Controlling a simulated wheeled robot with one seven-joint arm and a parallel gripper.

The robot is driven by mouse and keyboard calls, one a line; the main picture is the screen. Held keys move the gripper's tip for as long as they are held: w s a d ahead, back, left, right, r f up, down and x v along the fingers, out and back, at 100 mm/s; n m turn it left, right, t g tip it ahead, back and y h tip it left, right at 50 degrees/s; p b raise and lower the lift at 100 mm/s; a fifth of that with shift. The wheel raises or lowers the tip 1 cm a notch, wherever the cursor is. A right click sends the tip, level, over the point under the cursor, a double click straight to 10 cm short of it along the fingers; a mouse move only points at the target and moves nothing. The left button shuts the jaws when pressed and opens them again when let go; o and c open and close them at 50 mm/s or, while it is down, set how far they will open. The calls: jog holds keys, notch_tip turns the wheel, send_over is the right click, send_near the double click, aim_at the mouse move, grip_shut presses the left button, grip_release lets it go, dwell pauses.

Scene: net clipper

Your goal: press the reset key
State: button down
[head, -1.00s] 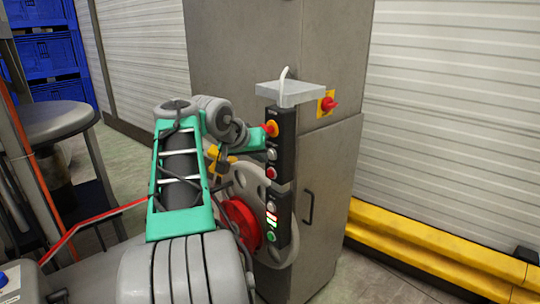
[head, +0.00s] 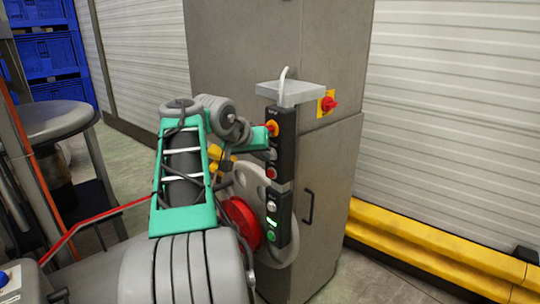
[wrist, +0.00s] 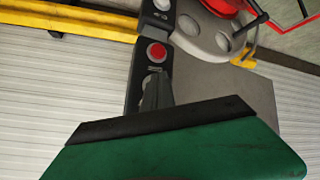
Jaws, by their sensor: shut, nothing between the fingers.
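A dark control box (head: 285,136) hangs below a grey bracket on the cabinet's edge. Its upper part carries a red-yellow mushroom button (head: 272,128), a grey button (head: 272,154) and a red button (head: 271,172); the red button also shows in the wrist view (wrist: 156,53). The lower part has a pale grey button (head: 271,206), green lights (head: 271,222) and a green button (head: 271,236). Labels are unreadable, so I cannot tell which is the reset key. My gripper (wrist: 153,92) is shut and empty, its tips at the upper part beside the red button. Contact is unclear.
A pale round plate with a red disc (head: 243,222) sits just below my gripper. A red-yellow switch (head: 328,103) is on the cabinet (head: 340,170). A yellow barrier (head: 430,250) runs along the right, and a stool (head: 58,122) stands left.

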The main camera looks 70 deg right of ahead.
jog(key=shift+w+a, duration=0.35)
jog(key=shift+a, duration=0.4)
jog(key=a, duration=0.1)
jog(key=w+a, duration=0.1)
jog(key=a, duration=0.1)
jog(key=w+a, duration=0.1)
jog(key=shift+w+a+p, duration=0.15)
jog(key=shift+a+p, duration=0.1)
jog(key=shift+p, duration=0.05)
dwell(0.7)
